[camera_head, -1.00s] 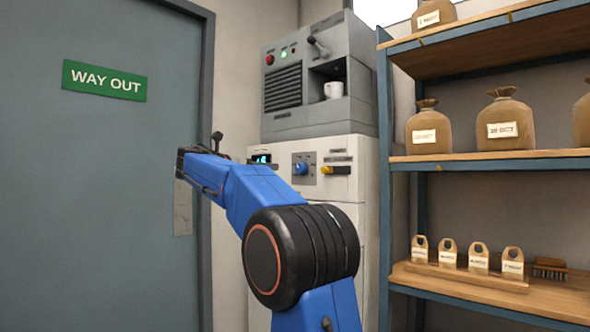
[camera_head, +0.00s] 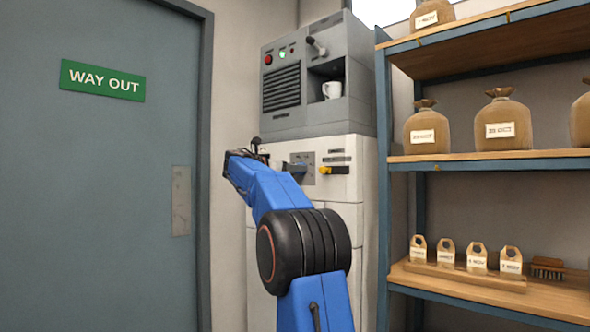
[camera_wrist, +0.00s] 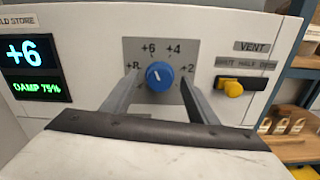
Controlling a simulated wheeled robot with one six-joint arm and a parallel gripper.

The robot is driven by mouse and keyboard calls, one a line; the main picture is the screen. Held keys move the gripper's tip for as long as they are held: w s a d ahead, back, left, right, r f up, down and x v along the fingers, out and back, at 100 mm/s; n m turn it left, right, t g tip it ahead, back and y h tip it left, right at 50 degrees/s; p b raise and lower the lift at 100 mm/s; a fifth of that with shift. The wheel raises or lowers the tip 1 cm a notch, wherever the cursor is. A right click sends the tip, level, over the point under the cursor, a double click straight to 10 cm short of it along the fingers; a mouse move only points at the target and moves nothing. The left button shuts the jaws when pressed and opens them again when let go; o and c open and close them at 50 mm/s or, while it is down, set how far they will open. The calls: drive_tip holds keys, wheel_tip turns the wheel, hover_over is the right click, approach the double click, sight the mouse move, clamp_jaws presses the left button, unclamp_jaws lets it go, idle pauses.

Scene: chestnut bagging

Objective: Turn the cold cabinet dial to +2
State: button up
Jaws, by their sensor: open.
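The blue dial (camera_wrist: 159,75) sits on a grey plate on the front of the white cold cabinet (camera_wrist: 85,40). Marks around it include +6, +4 and +2, with +2 at the right. Its white pointer mark leans up toward +6. The display (camera_wrist: 30,68) reads +6 and DAMP 75%. My gripper (camera_wrist: 160,92) is open, with one finger on each side of the dial and slightly below it; contact cannot be made out. In the head view the dial (camera_head: 297,168) is partly hidden behind my arm, and the fingers are not clear.
A yellow vent lever (camera_wrist: 233,88) sticks out to the right of the dial. A grey machine with a white cup (camera_head: 332,90) stands on top of the cabinet. A shelf (camera_head: 490,155) with sacks stands to the right, a door (camera_head: 110,200) to the left.

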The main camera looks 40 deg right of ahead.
drive_tip(key=shift+d, duration=0.85)
drive_tip(key=c, duration=1)
drive_tip(key=shift+s+f+m, duration=0.1)
drive_tip(key=shift+f+m, duration=0.05)
drive_tip(key=shift+m, duration=4.6)
drive_tip(key=shift+s+f+m, duration=0.1)
drive_tip(key=shift+f+m, duration=0.05)
drive_tip(key=shift+m, duration=4.6)
